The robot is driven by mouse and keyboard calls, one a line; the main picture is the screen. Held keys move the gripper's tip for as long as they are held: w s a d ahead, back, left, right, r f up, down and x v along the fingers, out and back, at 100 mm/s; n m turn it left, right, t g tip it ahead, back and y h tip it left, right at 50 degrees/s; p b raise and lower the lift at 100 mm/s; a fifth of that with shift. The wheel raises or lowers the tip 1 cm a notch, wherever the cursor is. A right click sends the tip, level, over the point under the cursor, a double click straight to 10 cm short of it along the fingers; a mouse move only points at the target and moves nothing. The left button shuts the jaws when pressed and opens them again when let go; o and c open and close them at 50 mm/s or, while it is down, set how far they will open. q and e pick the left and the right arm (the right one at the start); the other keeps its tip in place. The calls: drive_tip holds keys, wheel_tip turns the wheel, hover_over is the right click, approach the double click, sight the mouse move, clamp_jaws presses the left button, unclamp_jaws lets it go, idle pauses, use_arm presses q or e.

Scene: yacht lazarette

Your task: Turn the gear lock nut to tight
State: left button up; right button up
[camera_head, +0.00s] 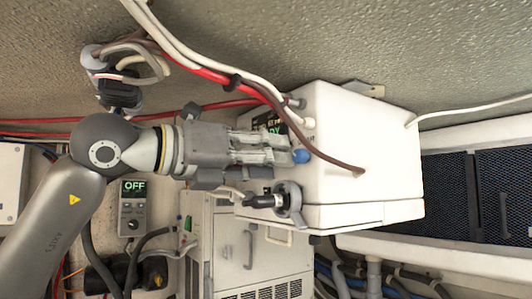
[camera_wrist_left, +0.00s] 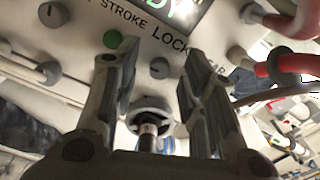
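My left gripper (camera_head: 292,150) reaches in from the left in front of the white box (camera_head: 365,165). In the left wrist view its two fingers (camera_wrist_left: 158,75) stand apart with an open gap. A grey ring-shaped nut (camera_wrist_left: 150,104) with a metal stud shows between the fingers, towards the palm; I cannot tell whether they touch it. The panel behind carries the words STROKE, LOCK and part of GEAR. I cannot tell for sure which fitting is the gear lock nut. My right gripper is not in view.
A brown hose (camera_head: 325,158) and white cables cross close above the gripper.

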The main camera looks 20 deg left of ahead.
use_arm(q)
clamp_jaws()
drive_tip(key=shift+m, duration=0.3)
drive_tip(key=m, duration=1.8)
drive_tip(key=shift+p, duration=0.4)
idle(0.6)
unclamp_jaws()
drive_tip(key=shift+d, duration=0.1)
